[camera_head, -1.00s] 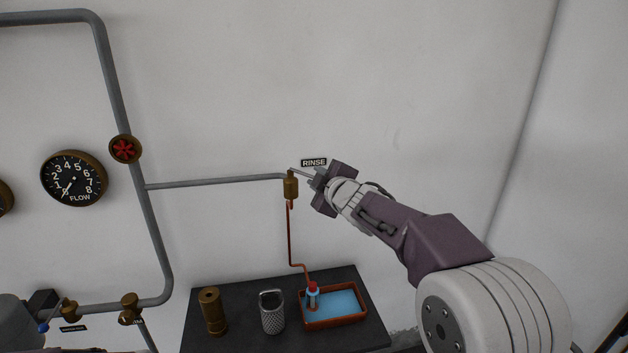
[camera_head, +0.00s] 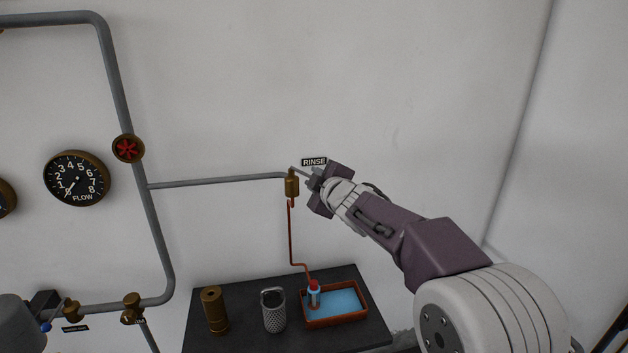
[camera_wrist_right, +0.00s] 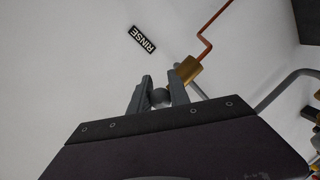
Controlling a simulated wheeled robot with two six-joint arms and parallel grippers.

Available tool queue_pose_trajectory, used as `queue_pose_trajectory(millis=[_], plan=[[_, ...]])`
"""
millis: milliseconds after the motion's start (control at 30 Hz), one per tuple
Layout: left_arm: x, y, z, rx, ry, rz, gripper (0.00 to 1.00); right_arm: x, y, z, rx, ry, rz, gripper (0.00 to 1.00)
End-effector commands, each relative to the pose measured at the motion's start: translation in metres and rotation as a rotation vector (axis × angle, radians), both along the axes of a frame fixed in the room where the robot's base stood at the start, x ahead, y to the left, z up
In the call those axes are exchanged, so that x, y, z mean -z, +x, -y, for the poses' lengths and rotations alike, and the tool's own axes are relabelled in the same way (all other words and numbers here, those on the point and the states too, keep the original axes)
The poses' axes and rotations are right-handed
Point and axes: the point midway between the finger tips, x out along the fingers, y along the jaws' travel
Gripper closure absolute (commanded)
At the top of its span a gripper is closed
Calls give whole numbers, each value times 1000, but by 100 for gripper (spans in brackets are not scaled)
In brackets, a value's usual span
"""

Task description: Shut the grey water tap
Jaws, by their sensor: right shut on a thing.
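The tap labelled RINSE has a brass body (camera_head: 291,184) at the end of a thin grey pipe, with a thin grey lever (camera_head: 300,170) on top. In the right wrist view the brass body (camera_wrist_right: 187,69) is just beyond the fingers. My right gripper (camera_head: 312,178) is at the lever's outer end, right of the brass body. The right wrist view shows its jaws (camera_wrist_right: 159,92) shut on the lever's round grey knob (camera_wrist_right: 160,97). The fingers hide part of the lever. My left gripper is not in view.
A copper pipe (camera_head: 290,235) drops from the tap to a red-brown basin (camera_head: 337,321) of blue water with a small red-topped item (camera_head: 314,290). A brass cylinder (camera_head: 214,311) and a knurled metal cup (camera_head: 273,312) share the dark shelf.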

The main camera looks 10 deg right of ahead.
Motion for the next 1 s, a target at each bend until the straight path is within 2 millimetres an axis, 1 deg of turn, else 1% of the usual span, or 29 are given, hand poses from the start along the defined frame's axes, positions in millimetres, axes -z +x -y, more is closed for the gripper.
queue_pose_trajectory(millis=[33,833,867,900,933,1000], plan=[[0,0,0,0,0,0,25,2,0,2,5,-1,-5,100],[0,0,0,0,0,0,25,0,0,2,6,0,-2,100],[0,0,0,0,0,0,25,0,0,2,6,0,-2,72],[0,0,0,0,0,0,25,0,0,2,5,0,-2,61],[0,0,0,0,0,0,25,0,0,2,5,0,-2,55],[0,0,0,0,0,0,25,0,0,2,4,0,-1,55]])
